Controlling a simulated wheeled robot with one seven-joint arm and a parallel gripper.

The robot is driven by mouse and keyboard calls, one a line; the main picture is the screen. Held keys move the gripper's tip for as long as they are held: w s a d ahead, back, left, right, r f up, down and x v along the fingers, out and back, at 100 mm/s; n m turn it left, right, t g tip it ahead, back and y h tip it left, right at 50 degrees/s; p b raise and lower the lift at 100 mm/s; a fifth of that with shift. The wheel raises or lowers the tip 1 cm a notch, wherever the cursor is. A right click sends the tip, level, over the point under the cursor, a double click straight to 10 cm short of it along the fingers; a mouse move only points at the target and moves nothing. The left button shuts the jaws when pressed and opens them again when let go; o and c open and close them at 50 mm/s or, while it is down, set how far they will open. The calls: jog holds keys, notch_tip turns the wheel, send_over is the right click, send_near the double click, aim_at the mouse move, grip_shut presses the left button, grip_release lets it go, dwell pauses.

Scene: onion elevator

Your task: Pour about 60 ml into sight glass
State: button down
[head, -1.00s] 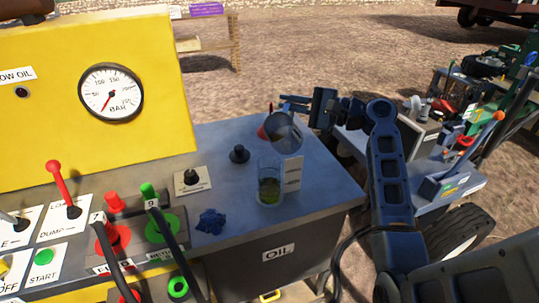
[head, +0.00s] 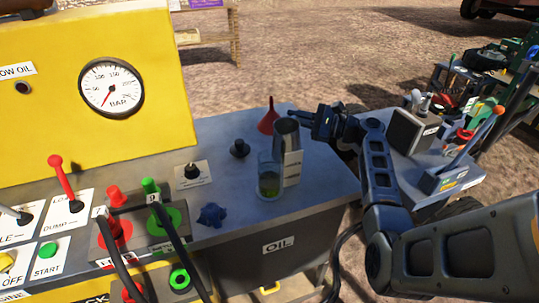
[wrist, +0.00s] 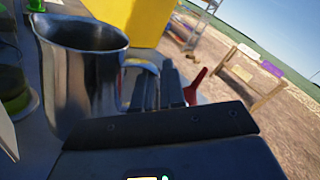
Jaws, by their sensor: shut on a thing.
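The sight glass (head: 263,162) is a clear cylinder on the grey top of the cabinet, with yellow-green liquid (head: 269,185) in its lower part. A white marked scale (head: 293,165) stands at its right. My gripper (head: 308,122) is shut on a shiny metal jug (head: 287,138) from the right. The jug is about upright, just right of and behind the glass in the head view, in front of part of the scale. No stream of liquid shows. In the wrist view the jug (wrist: 88,85) fills the left, with part of the glass (wrist: 14,85) beyond; its contents are hidden.
A red funnel (head: 268,119) stands behind the jug. The yellow gauge panel (head: 150,110) rises at the back left. The cabinet top's front right corner is clear.

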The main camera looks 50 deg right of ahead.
jog(key=shift+w+d+f+m, duration=0.1)
jog(key=shift+d+f+m, duration=0.25)
jog(key=shift+f+m, duration=0.15)
